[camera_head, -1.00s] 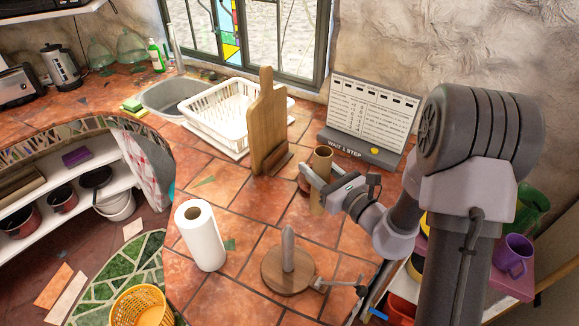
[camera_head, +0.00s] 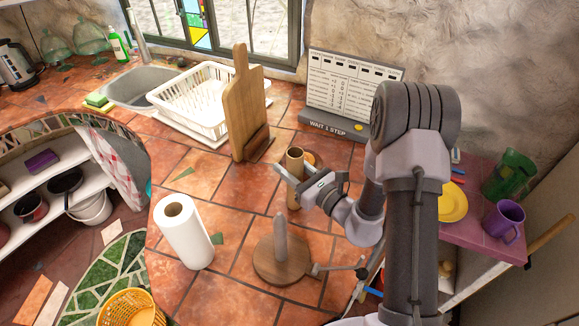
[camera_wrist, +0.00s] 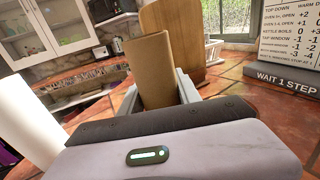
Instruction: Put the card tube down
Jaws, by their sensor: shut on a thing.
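The card tube (camera_head: 294,163) is a plain brown open cylinder, held upright above or on the tiled counter; I cannot tell whether its base touches. My gripper (camera_head: 291,180) is shut on it around its middle. In the wrist view the tube (camera_wrist: 152,72) stands between the two pale fingers, and its lower end is hidden behind my gripper body. The counter (camera_head: 225,185) has terracotta tiles.
A wooden board (camera_head: 242,110) in a stand is behind the tube, left. A paper roll (camera_head: 185,235) and a wooden holder with a post (camera_head: 282,262) stand in front. A step sign (camera_head: 345,95) stands behind. Bare tiles lie between the board and roll.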

